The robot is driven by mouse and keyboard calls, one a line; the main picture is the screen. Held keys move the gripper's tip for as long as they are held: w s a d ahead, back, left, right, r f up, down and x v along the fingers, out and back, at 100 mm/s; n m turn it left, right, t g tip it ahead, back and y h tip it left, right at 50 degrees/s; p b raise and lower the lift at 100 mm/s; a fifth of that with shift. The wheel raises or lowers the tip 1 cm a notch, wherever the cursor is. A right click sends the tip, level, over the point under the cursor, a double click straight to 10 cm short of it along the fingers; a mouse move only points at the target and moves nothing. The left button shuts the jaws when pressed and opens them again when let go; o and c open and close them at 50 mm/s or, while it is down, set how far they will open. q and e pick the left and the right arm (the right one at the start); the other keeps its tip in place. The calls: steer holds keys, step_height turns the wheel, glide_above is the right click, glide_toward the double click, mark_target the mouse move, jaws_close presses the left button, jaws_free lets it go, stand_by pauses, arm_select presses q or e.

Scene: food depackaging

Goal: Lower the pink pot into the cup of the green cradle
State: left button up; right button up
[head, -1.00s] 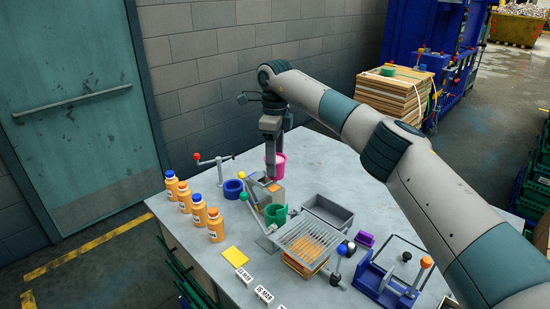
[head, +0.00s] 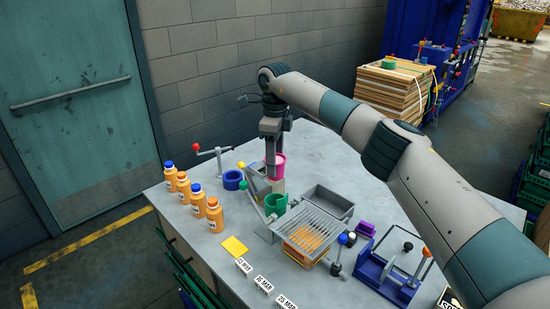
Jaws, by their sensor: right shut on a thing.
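The pink pot (head: 280,160) is held at the far side of the table's fixtures. My right gripper (head: 271,174) is shut on the pink pot, with its fingers pointing down at the pot's left side. The green cradle's cup (head: 275,204) stands in front of the pot, nearer to me, and is apart from it. The pot's lower part is close to a grey block; I cannot tell whether they touch. My left gripper is not in view.
A blue ring-shaped cup (head: 232,180) and a red-knobbed lever stand (head: 212,151) are left of the pot. Several orange bottles (head: 197,200) line the left edge. A grey tray (head: 328,202), a slotted rack (head: 312,232) and a blue fixture (head: 388,280) stand at right.

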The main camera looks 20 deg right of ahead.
step_height(320, 180, down, 10)
steer(key=b, duration=0.5)
steer(key=shift+r, duration=0.15)
stand_by(1.3)
steer(key=shift+f+b, duration=0.7)
steer(key=shift+f, duration=0.45)
stand_by(1.6)
steer(key=o, duration=1.2)
steer(key=shift+r+b, duration=0.3)
steer(key=shift+r, duration=0.3)
step_height(320, 180, up, 15)
steer(key=b, duration=0.4)
steer(key=shift+f, duration=0.2)
steer(key=shift+r, duration=0.8)
